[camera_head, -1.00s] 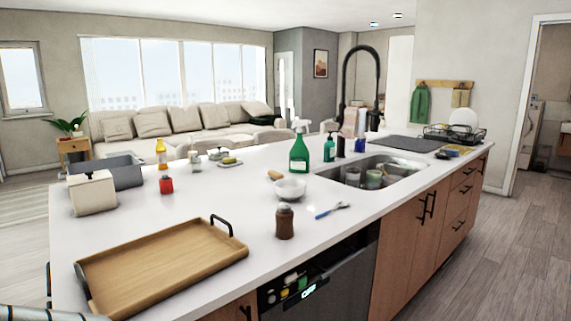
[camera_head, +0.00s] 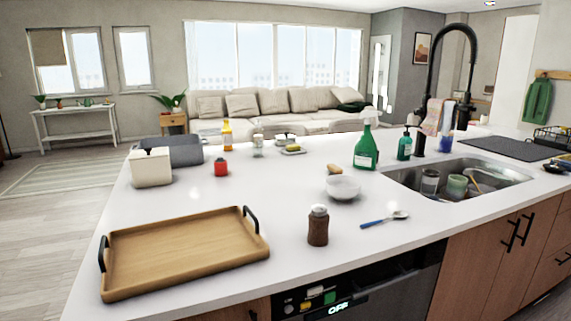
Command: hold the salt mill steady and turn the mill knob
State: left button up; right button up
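The salt mill appears to be the small brown jar-like object with a grey top (camera_head: 318,227). It stands upright on the white island counter (camera_head: 270,278), near the front edge above the dishwasher. Its top looks like the knob, but it is too small to make out in detail. Nothing touches the mill. Neither of my grippers is in view.
A wooden tray with black handles (camera_head: 180,250) lies left of the mill. A white bowl (camera_head: 342,188) stands behind it, and a blue-handled spoon (camera_head: 384,219) lies to its right. The sink (camera_head: 455,205) and a green bottle (camera_head: 365,148) are farther right. Counter between tray and mill is clear.

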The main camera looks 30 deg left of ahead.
aim_at(319, 211)
jog(key=i+l+u, duration=0.1)
jog(key=u, duration=0.25)
jog(key=i+l+u, duration=0.1)
jog(key=l+u, duration=0.2)
jog(key=i+l+u, duration=0.1)
jog(key=l+u, duration=0.25)
jog(key=j, duration=0.1)
